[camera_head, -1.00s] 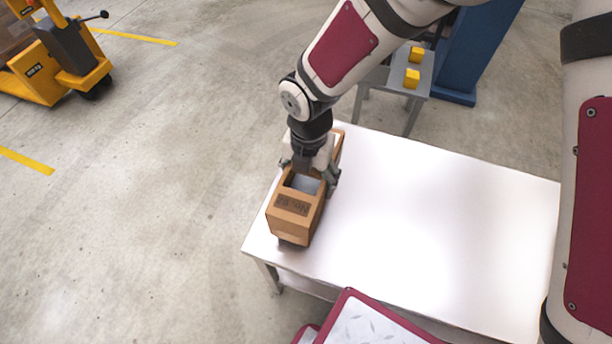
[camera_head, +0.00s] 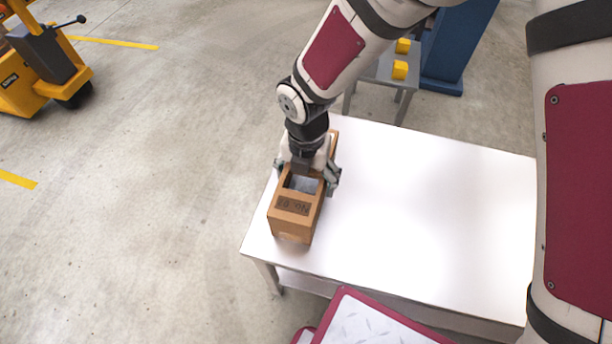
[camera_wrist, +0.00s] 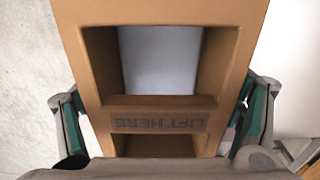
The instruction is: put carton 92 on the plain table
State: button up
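Carton 92 is the brown open-topped carton (camera_head: 294,225) upright on the left part of the white table (camera_head: 430,220). It appears to rest on the tabletop. The print on its end is upside down and hard to read. The wrist view shows its top (camera_wrist: 160,101) close up, with a "LIFT HERE" bar between two openings and something pale grey inside. My gripper (camera_head: 308,174) is over the carton, one finger on each side. In the wrist view its green-padded fingers stand slightly apart from the carton walls, with narrow gaps showing, so it looks open.
The table is bare to the right of the carton. A grey stand (camera_head: 384,72) with yellow blocks (camera_head: 400,70) and a blue post (camera_head: 455,50) stand behind. A yellow pallet truck (camera_head: 40,75) is at far left. A maroon-rimmed panel (camera_head: 375,325) is at the near edge.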

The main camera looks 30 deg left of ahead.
dwell(0.3)
notch_tip(320, 180, up, 12)
jog(key=p, duration=0.2)
jog(key=shift+f+p, duration=0.2)
jog(key=shift+p, duration=0.15)
jog(key=shift+r, duration=0.35)
